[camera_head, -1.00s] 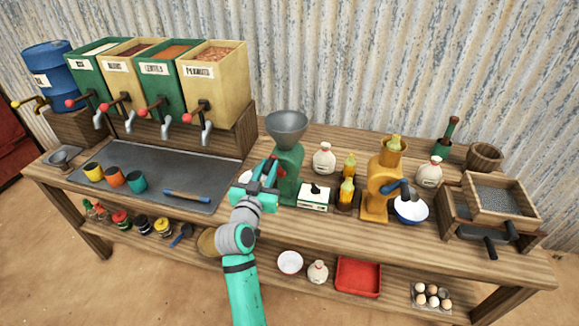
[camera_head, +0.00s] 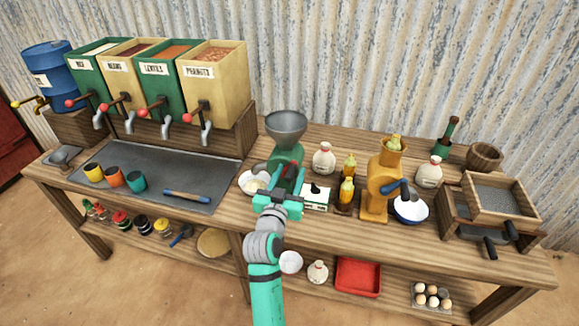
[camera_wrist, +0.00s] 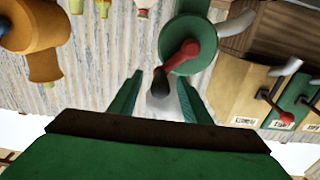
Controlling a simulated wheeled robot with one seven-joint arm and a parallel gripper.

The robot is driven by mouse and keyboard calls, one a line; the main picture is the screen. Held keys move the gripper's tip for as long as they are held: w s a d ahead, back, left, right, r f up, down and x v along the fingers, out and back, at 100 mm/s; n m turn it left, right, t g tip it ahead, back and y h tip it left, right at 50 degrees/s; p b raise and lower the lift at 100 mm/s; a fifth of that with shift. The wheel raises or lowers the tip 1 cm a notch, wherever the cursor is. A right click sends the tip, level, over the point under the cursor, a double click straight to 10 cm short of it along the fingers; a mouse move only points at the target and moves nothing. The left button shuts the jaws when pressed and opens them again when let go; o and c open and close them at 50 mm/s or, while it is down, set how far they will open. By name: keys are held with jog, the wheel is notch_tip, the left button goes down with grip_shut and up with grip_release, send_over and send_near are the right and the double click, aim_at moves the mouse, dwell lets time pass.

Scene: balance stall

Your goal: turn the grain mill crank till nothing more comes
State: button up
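The green grain mill (camera_head: 286,155) with a grey funnel hopper (camera_head: 287,124) stands on the bench. In the wrist view its round green body (camera_wrist: 187,42) carries a red crank arm (camera_wrist: 185,52) ending in a dark knob (camera_wrist: 159,84). My gripper (camera_head: 284,180) is in front of the mill and hides the crank in the head view. In the wrist view my gripper (camera_wrist: 160,88) has its two fingers apart, with the knob showing between the fingertips; I cannot tell whether they touch it. A white bowl (camera_head: 247,184) with pale contents sits left of my gripper.
A white labelled box (camera_head: 316,199) is close on the right of my gripper. An orange mill (camera_head: 378,188) with a blue-grey handle and a bowl (camera_head: 411,211) stands further right. Grain dispensers (camera_head: 212,85) line the left.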

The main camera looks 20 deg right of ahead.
jog(key=shift+v, duration=4)
jog(key=shift+a, duration=0.1)
jog(key=s+a+f+n+t+y, duration=0.1)
jog(key=s+a+f+n+y, duration=0.3)
jog(key=s+f, duration=0.5)
jog(key=s+a+f+n+y, duration=0.2)
jog(key=s+a+f+y, duration=0.1)
jog(key=s+a+f, duration=0.45)
jog(key=s+a+y, duration=0.1)
jog(key=s+a, duration=0.2)
jog(key=s, duration=1)
jog(key=s+a+y, duration=0.2)
jog(key=s+a, duration=0.1)
jog(key=s, duration=0.9)
jog(key=shift+s+a+r+n+g, duration=0.15)
jog(key=shift+s+a+n+g, duration=0.15)
jog(key=shift+s+n, duration=0.1)
